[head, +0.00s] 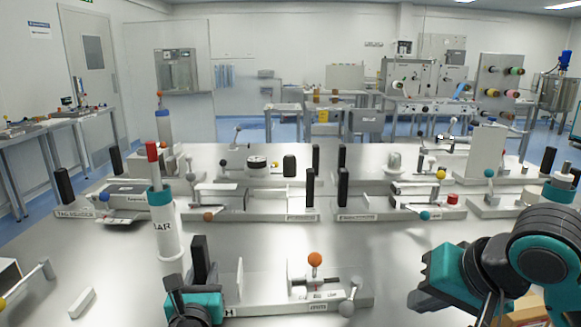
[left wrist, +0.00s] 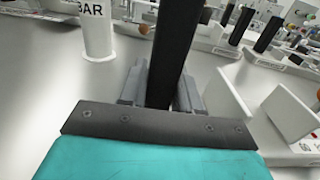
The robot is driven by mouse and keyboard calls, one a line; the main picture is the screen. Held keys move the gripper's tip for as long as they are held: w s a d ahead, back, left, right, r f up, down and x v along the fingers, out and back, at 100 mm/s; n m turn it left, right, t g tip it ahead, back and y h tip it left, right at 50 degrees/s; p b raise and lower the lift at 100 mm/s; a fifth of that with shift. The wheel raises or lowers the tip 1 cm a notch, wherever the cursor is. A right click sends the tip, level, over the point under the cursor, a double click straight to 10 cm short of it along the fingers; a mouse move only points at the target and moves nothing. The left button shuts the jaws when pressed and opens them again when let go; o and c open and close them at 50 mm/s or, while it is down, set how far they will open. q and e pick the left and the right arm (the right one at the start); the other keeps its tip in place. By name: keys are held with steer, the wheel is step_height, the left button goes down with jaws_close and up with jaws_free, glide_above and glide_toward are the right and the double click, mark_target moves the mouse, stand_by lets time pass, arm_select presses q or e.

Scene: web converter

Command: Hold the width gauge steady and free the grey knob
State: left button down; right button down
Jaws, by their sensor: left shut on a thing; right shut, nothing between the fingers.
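The fixture nearest me, which I take for the width gauge (head: 270,302), has a flat base, a black upright post (head: 199,258) at its left end and an orange ball knob. A grey ball knob (head: 346,308) sits at its right end on a short lever. My left gripper (head: 196,284) is shut on the black post, which rises between the fingers in the left wrist view (left wrist: 174,50). Most of the base label is hidden by this gripper. My right gripper (head: 432,282) is shut and empty, to the right of the grey knob and apart from it.
A white cylinder (head: 167,232) with a teal band and red top stands behind my left gripper. A small white block (head: 80,303) lies at left. Similar fixtures with black posts line the table's back. A cardboard box (head: 527,308) is at lower right. The table between is bare.

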arm_select(q)
steer(key=c, duration=1.3)
jaws_free()
steer(key=shift+s+f, duration=0.1)
steer(key=shift+f, duration=0.25)
steer(key=o, duration=0.6)
steer(key=shift+r, duration=0.3)
steer(key=s, duration=0.8)
steer(key=s+d, duration=0.1)
steer(key=s, duration=0.2)
steer(key=shift+s, duration=0.4)
steer(key=shift+s+f, duration=0.1)
